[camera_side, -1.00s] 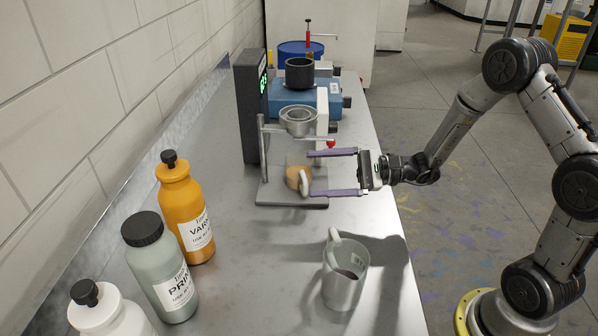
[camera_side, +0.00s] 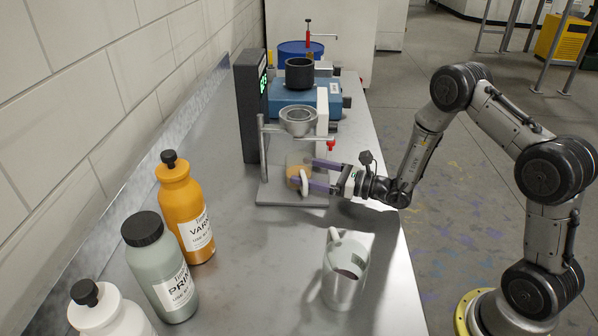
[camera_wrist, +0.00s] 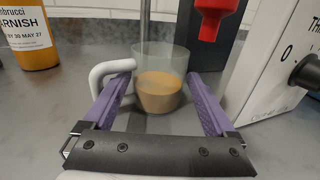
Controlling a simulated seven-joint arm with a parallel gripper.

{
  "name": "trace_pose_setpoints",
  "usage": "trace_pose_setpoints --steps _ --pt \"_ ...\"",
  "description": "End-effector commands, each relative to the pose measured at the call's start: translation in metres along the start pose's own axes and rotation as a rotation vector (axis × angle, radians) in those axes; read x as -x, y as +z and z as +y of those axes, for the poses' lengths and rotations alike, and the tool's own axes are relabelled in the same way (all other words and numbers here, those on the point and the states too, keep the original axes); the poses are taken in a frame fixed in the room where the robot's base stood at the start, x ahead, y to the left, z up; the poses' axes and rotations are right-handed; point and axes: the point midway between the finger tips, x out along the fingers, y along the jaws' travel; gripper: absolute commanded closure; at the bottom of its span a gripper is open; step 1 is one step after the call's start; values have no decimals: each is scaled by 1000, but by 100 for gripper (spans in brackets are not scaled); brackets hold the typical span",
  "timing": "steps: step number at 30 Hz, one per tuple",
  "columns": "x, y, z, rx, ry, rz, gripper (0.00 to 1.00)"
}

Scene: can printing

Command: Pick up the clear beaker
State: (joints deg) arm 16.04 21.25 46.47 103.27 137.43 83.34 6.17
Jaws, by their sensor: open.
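The clear beaker (camera_wrist: 161,75) holds tan liquid and has a white handle on its left in the wrist view. In the side view the beaker (camera_side: 296,172) stands on the grey base plate (camera_side: 290,199) below a metal cup on a stand. My gripper (camera_side: 318,173) is open and reaches in from the right. In the wrist view its purple fingers (camera_wrist: 160,88) lie on both sides of the beaker, the left one close to the handle. The beaker is between or just ahead of the fingertips; contact cannot be told.
The metal cup (camera_side: 299,121) hangs over the beaker. A red valve (camera_wrist: 211,17) and a white box (camera_wrist: 275,65) stand close by. A grey mug (camera_side: 343,275) stands at the front. Bottles, including the orange one (camera_side: 184,215), line the left side.

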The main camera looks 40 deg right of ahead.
Motion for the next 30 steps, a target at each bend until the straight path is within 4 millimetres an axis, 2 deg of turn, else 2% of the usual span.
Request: trace_pose_setpoints --steps 12,20,23,30 --pt "-49 1 2 2 3 1 9" --pt "-52 2 2 1 1 0 9" --pt "-52 2 2 1 1 0 24" --pt "-51 1 2 1 1 0 67"
